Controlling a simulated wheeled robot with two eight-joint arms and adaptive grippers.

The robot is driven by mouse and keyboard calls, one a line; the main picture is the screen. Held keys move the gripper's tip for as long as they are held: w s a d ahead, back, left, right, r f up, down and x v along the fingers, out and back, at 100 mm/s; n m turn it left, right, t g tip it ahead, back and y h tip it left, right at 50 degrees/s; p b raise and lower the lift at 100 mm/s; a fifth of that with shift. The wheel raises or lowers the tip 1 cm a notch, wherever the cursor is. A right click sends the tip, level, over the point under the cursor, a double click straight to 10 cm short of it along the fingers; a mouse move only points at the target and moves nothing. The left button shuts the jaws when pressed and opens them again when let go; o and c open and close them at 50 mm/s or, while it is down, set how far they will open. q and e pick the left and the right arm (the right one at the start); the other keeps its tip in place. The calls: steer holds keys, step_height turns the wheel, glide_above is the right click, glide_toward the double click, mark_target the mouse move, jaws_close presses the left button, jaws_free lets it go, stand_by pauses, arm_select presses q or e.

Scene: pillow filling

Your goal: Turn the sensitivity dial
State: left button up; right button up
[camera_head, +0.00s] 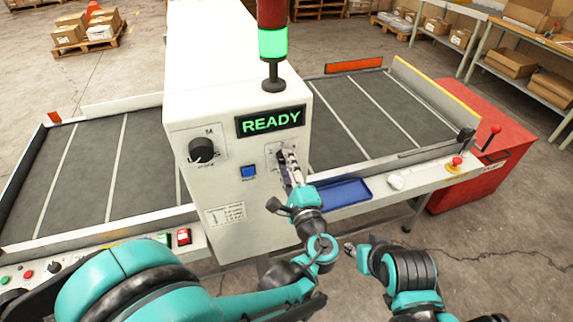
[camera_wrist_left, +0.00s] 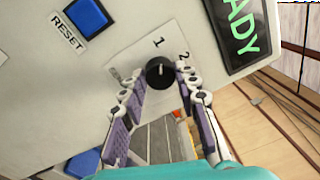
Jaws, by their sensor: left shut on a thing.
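A small black dial (camera_wrist_left: 160,72) sits on a light plate marked 1 and 2 on the white machine's front panel. The dial's pale pointer line lies toward the 1. A larger black dial (camera_head: 202,151), with an M above it, is on the panel's left; its lower label is too small to read. My right gripper (camera_head: 350,248) is small and low, apart from the panel; its jaws are unclear.
The READY display (camera_head: 270,121) glows green above the dial. A blue button (camera_head: 248,171), marked RESET in the wrist view, is beside my left gripper. A blue tray (camera_head: 342,192) and a red emergency button (camera_head: 457,161) are to the right. Conveyors flank the machine.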

arm_select(q)
steer(key=o, duration=1.2)
steer(key=shift+c, duration=0.2)
steer(key=v, duration=1.2)
